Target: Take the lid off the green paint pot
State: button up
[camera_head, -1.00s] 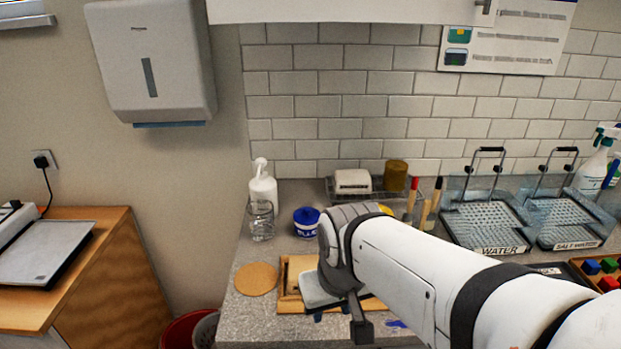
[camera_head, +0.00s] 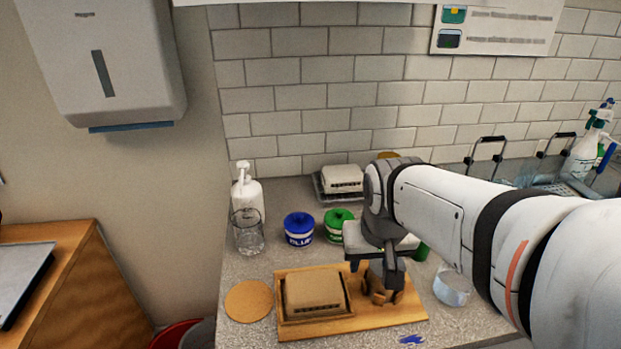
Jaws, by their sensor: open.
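The green paint pot (camera_head: 338,225) stands on the grey worktop, right of the blue paint pot (camera_head: 299,229). Its green lid (camera_head: 338,215) is on top; its right side is close to or partly behind my arm. My gripper (camera_head: 374,267) is open, pointing down, in front of and to the right of the green pot in the picture. Its fingers appear over the wooden board's back right part, near some brown pieces (camera_head: 378,290). I cannot tell whether it touches them. Nothing shows held.
A wooden board (camera_head: 370,322) holds a brown block in a frame (camera_head: 313,292). A clear cup (camera_head: 452,287) stands right. My arm hides the right side.

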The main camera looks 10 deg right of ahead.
aim_at(340, 211)
jog(key=w+a+r+m+t+h, duration=0.1)
jog(key=w+a+m, duration=0.2)
jog(key=w, duration=1.5)
jog(key=shift+m, duration=0.3)
jog(key=x, duration=0.2)
jog(key=d+p+x, duration=0.1)
jog(key=x, duration=0.4)
jog(key=shift+w+d, duration=0.25)
jog(key=shift+w, duration=0.2)
grip_shut()
